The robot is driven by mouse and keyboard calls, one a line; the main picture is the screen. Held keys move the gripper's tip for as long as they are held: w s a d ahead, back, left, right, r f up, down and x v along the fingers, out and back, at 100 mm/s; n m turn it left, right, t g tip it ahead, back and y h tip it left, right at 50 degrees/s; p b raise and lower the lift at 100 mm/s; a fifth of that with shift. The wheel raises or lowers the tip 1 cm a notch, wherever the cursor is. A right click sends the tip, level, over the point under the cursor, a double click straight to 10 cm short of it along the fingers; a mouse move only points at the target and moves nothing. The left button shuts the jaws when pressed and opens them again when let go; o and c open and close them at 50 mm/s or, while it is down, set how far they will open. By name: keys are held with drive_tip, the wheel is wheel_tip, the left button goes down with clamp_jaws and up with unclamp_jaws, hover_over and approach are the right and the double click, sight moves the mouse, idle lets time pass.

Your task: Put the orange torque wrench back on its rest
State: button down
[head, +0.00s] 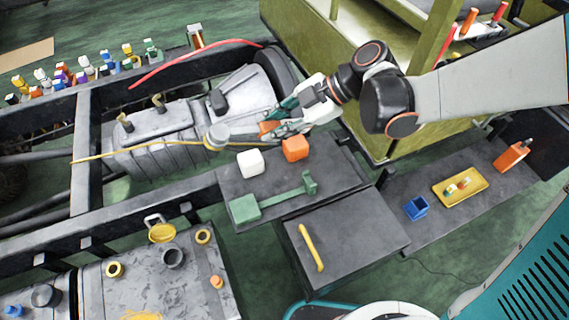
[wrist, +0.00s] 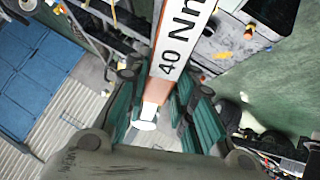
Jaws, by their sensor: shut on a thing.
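My gripper (head: 280,118) is shut on the orange torque wrench (head: 267,127), above the right end of the grey ribbed tank. In the head view the fingers hide most of the wrench. In the wrist view the wrench (wrist: 155,91), with a white label reading "40 Nm", runs between the teal fingers of my gripper (wrist: 163,112). A green stand (head: 275,200) with a block at one end and an upright bracket at the other lies on a dark plate below and in front of my gripper. It looks like the rest, and it is empty.
A white cube (head: 250,164) and an orange cube (head: 295,149) sit on the dark plate (head: 228,185) behind the green stand. A yellow handle (head: 311,247) lies on a nearer dark panel. A yellow tray (head: 460,187) and blue bin (head: 417,207) stand at right. Chassis rails surround the tank.

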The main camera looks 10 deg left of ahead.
wheel_tip(320, 180, down, 22)
drive_tip(key=s+d+m+h+b, duration=0.1)
drive_tip(key=d+h+b, duration=0.1)
drive_tip(key=h+b, duration=0.3)
drive_tip(key=shift+r+g+h+b, duration=0.15)
drive_tip(key=shift+g+h+b, duration=0.2)
drive_tip(key=shift+b, duration=0.35)
drive_tip(key=shift+s+f+b, duration=0.1)
drive_tip(key=shift+f+b, duration=0.9)
drive_tip(key=shift+b, duration=0.25)
idle(1.6)
drive_tip(key=c, duration=1.3)
unclamp_jaws()
drive_tip(key=shift+d, duration=0.1)
drive_tip(key=shift+r, duration=0.15)
wheel_tip(320, 180, up, 7)
drive_tip(key=p, duration=0.4)
drive_tip(key=shift+p, duration=0.35)
